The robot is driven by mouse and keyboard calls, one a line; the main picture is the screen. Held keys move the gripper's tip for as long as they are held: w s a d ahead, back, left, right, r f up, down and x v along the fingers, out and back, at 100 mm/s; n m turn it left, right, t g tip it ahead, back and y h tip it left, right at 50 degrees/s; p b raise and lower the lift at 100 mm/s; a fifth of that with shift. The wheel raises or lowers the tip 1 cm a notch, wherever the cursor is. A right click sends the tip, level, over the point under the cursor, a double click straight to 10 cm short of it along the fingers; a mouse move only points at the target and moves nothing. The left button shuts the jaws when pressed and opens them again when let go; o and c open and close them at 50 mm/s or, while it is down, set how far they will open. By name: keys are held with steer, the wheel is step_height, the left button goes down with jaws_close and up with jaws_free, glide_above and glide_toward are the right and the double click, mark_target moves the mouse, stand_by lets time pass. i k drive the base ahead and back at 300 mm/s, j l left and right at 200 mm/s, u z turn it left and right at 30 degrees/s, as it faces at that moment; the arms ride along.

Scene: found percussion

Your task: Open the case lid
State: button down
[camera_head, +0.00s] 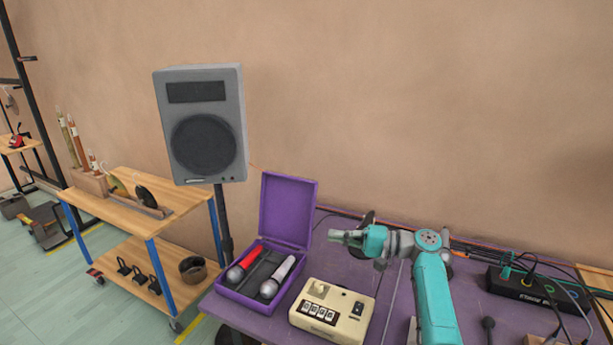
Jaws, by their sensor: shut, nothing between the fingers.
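The purple case (238,301) stands on the purple table, left of the middle. Its lid (287,210) stands upright, hinged at the back, so the case is open. Inside lie a red-handled microphone (246,263) and a white-handled microphone (279,277). My gripper (337,237) is to the right of the lid, its fingers pointing left towards it. The gripper looks shut and empty. A small gap shows between the fingertips and the lid's right edge in this view.
A cream box with buttons (333,309) sits in front of my gripper, right of the case. A grey speaker (203,125) stands behind the case on a pole. A black stage box (538,289) with cables is at the right. A wooden cart (135,205) stands at the left.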

mark_target(287, 203)
steer(key=i, duration=1)
